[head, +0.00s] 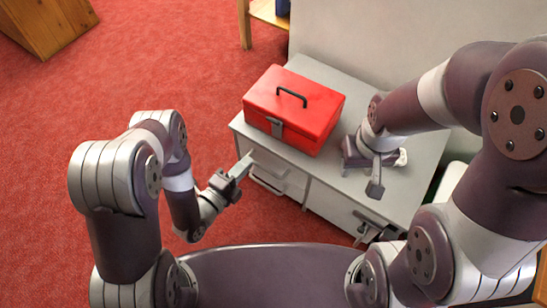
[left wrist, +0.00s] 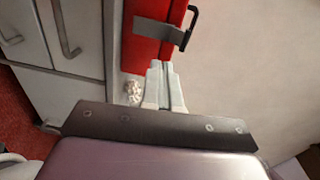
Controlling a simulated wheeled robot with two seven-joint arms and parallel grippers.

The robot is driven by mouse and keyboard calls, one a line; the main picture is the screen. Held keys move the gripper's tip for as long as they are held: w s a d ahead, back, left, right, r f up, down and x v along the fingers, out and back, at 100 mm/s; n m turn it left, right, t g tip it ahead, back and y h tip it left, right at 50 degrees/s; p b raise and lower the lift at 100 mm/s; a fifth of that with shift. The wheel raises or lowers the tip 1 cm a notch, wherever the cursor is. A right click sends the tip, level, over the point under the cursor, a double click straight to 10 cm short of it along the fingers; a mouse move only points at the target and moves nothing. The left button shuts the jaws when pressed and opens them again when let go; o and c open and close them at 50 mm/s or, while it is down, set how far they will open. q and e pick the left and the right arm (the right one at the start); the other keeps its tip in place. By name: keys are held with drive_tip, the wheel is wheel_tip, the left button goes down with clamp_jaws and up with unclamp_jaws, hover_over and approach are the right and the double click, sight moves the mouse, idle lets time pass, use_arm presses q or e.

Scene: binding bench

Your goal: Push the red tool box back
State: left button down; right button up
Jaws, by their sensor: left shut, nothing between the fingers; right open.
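The red tool box (head: 300,100) stands upright on the grey cabinet (head: 415,178), near its left end. It has a dark handle on the lid and a grey latch on its front. In the left wrist view the tool box (left wrist: 147,45) is partly seen, latch and handle included. My left gripper (head: 246,160) is shut and empty, in front of the box at the cabinet's front edge. In the left wrist view its fingertips (left wrist: 163,68) point toward the box; I cannot tell whether they touch. My right gripper (head: 388,173) is open and empty over the cabinet top, right of the box.
The cabinet's front has drawers with bar handles (head: 268,184). A pale wall (head: 375,45) rises behind it. A wooden shelf (head: 266,12) stands at the back left, and a wooden piece (head: 40,25) stands on the red carpet (head: 175,65).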

use_arm(q)
drive_tip(key=s+f, duration=0.1)
drive_tip(key=b, duration=0.5)
approach(280, 128)
drive_tip(key=shift+m+t, duration=0.3)
drive_tip(key=x, duration=0.6)
drive_tip(key=shift+d+f, duration=0.1)
drive_tip(key=shift+f, duration=0.2)
drive_tip(key=shift+w+d+r, duration=0.15)
drive_tip(key=shift+w+d, duration=0.1)
drive_tip(key=shift+w, duration=0.05)
use_arm(e)
wheel_tip(280, 128, down, 6)
drive_tip(key=shift+f, duration=0.15)
use_arm(q)
drive_tip(key=b+x, duration=0.6)
drive_tip(key=x, duration=1)
drive_tip(key=shift+d, duration=0.1)
drive_tip(key=shift+w+d+r+b, duration=0.15)
drive_tip(key=shift+w+d+b, duration=0.1)
drive_tip(key=shift+w+b, duration=0.1)
use_arm(e)
wheel_tip(280, 128, down, 6)
drive_tip(key=shift+f, duration=0.15)
